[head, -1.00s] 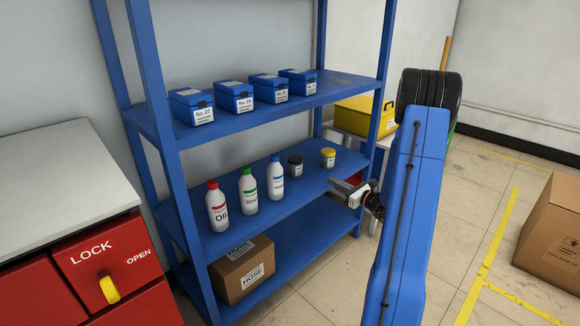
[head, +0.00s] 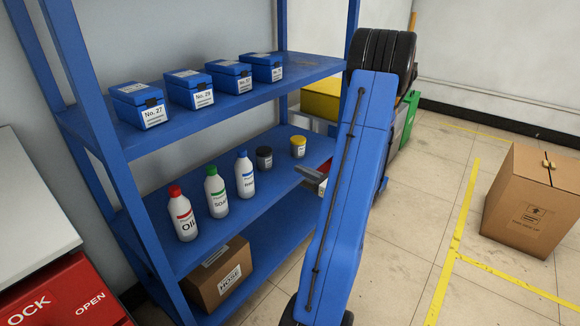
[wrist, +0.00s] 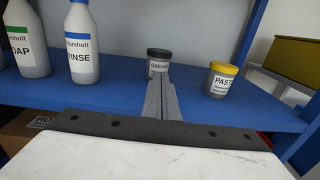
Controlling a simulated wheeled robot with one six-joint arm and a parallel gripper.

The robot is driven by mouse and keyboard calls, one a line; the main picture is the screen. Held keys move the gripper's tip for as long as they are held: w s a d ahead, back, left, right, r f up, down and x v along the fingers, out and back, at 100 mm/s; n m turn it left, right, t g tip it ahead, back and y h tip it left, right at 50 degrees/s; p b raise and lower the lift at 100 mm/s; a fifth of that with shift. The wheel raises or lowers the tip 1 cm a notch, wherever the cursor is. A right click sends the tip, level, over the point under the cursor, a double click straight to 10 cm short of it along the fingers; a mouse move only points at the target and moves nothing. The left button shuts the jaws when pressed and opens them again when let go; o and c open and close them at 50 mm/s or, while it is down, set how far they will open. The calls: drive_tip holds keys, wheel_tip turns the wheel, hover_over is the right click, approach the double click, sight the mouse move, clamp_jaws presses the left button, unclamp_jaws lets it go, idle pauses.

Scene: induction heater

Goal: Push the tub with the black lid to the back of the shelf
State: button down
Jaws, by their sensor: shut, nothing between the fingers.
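The tub with the black lid (head: 264,158) stands upright on the middle shelf (head: 225,222), between the blue-capped bottle and the yellow-lidded tub. In the wrist view the black-lidded tub (wrist: 158,62) reads GREASE, and my shut gripper (wrist: 160,85) points at it, its fingers hiding the lower part. I cannot tell from this view whether the fingertips touch it. In the head view my gripper (head: 312,175) is at the shelf's front edge, partly hidden behind my blue arm, and looks apart from the tub. The fingers hold nothing.
The yellow-lidded tub (head: 298,147), labelled PASTE, stands just right. The blue-capped bottle (head: 245,175), green-capped bottle (head: 216,192) and red-capped bottle (head: 182,213) stand left. Blue boxes (head: 188,88) fill the shelf above. A HOSE carton (head: 218,275) sits below.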

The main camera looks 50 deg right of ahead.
sight(271, 156)
drive_tip(key=w, duration=1.2)
drive_tip(key=shift+w+a, duration=0.3)
drive_tip(key=shift+w, duration=0.05)
drive_tip(key=shift+w, duration=0.1)
drive_tip(key=w, duration=1.3)
drive_tip(key=shift+w+a, duration=0.3)
drive_tip(key=shift+a, duration=0.05)
drive_tip(key=shift+s, duration=0.1)
drive_tip(key=shift+s+d, duration=0.1)
drive_tip(key=shift+s, duration=0.2)
drive_tip(key=s, duration=1.3)
drive_tip(key=shift+s+d, duration=0.1)
drive_tip(key=shift+d, duration=0.15)
